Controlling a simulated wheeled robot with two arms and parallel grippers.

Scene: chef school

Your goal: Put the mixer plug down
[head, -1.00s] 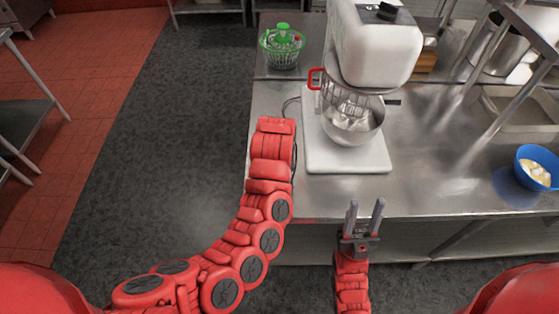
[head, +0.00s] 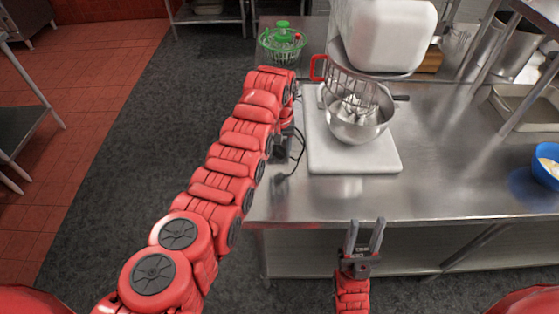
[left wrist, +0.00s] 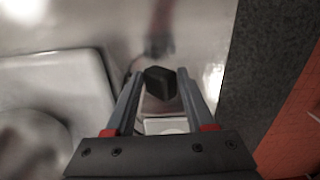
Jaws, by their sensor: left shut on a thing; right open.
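The black mixer plug (left wrist: 160,82) sits between the two fingers of my left gripper (left wrist: 161,90) in the left wrist view. The left gripper (head: 285,145) is shut on it, beside the left edge of the steel table in the head view, mostly hidden by my arm. A dark cord (head: 299,152) loops beside it on the table. The white mixer (head: 390,35) stands to the right on its white base (head: 325,158), with a steel bowl (head: 357,128). My right gripper (head: 364,235) is open and empty in front of the table's front edge.
A green-lidded basket (head: 282,45) stands at the back left. A blue bowl (head: 546,168) is at the right edge. The steel table (head: 450,190) is clear in front of the mixer base. The dark floor (head: 150,130) lies left of the table.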

